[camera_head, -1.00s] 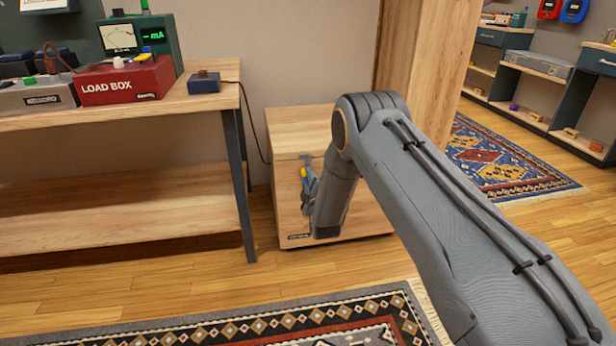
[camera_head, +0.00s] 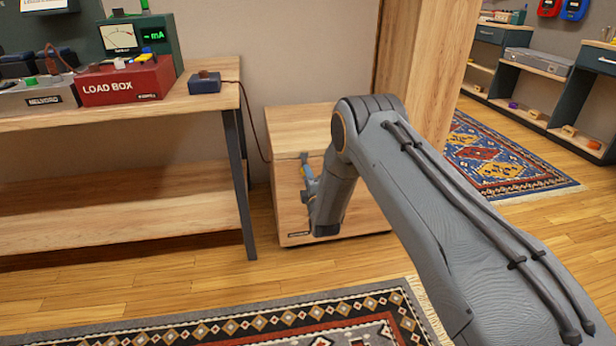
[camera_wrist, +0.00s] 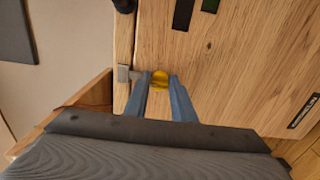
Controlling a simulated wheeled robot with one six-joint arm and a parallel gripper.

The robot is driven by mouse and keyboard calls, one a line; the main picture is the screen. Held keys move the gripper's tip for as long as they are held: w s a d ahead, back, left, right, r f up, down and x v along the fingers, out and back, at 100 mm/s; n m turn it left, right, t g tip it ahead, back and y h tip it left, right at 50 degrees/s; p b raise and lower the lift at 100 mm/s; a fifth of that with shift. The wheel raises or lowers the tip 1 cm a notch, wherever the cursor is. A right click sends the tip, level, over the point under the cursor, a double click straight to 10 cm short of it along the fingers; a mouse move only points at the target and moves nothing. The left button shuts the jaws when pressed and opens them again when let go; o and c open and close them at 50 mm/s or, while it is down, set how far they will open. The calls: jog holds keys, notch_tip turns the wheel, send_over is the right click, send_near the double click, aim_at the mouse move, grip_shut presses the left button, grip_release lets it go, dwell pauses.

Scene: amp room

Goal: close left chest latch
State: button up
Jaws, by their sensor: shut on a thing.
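The wooden chest (camera_head: 291,218) stands on the floor beside the bench, with its lid (camera_head: 296,117) down. The left chest latch shows in the wrist view as a grey metal piece (camera_wrist: 128,74) by the lid seam and a round yellow tip (camera_wrist: 159,79). My gripper (camera_wrist: 160,80) has its two blue fingers shut around the yellow tip, close to the chest's front. In the head view my gripper (camera_head: 307,184) is at the upper left of the front, and my arm hides the chest's right part. Whether the latch is fully engaged I cannot tell.
A wooden bench (camera_head: 120,118) with a red load box (camera_head: 125,82) stands left of the chest, its dark leg (camera_head: 240,180) near my gripper. A wooden panel (camera_head: 425,60) rises behind the chest. A patterned rug (camera_head: 270,325) lies in front on open floor.

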jog(key=o, duration=1.1)
jog(key=shift+c, duration=0.2)
jog(key=p+v, duration=0.2)
jog(key=v, duration=0.6)
jog(key=shift+w, duration=0.1)
